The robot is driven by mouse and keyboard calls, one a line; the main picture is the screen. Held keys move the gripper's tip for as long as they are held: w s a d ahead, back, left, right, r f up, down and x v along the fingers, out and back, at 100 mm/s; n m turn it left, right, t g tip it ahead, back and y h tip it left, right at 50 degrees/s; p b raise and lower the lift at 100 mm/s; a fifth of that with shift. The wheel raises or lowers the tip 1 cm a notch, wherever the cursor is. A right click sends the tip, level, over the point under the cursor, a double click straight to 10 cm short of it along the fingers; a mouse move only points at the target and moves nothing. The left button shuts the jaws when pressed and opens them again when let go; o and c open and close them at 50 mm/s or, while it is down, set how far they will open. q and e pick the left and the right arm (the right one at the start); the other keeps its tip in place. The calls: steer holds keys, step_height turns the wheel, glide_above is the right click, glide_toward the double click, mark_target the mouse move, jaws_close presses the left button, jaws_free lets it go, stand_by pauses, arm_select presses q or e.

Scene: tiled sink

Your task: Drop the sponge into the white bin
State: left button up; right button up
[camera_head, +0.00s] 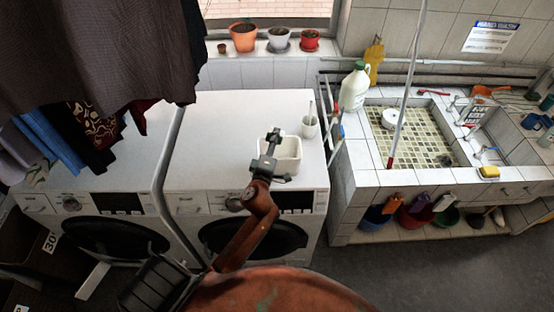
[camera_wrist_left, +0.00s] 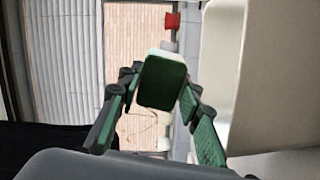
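The sponge (camera_wrist_left: 162,82) shows in the left wrist view, with a green face and a pale edge. It sits between the two green-padded fingers of my left gripper, which look closed on its sides. In the head view my left gripper (camera_head: 273,137) is over the washing machine, at the white bin (camera_head: 292,160), overlapping its left part. The sponge cannot be made out there. The bin's pale wall (camera_wrist_left: 217,65) fills the right of the left wrist view, beside the sponge. My right gripper is not in view.
The bin stands on a white washing machine (camera_head: 215,125). A white cup (camera_head: 310,127) with a stick in it is just behind right. Clothes (camera_head: 95,50) hang at the left. A tiled sink (camera_head: 375,182) with a jug (camera_head: 354,88) and a yellow block (camera_head: 489,172) is right.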

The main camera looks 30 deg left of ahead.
arm_select(q)
steer(key=o, duration=0.5)
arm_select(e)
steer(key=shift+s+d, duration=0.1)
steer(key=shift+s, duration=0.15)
arm_select(q)
steer(key=shift+s, duration=0.1)
steer(key=v, duration=1.2)
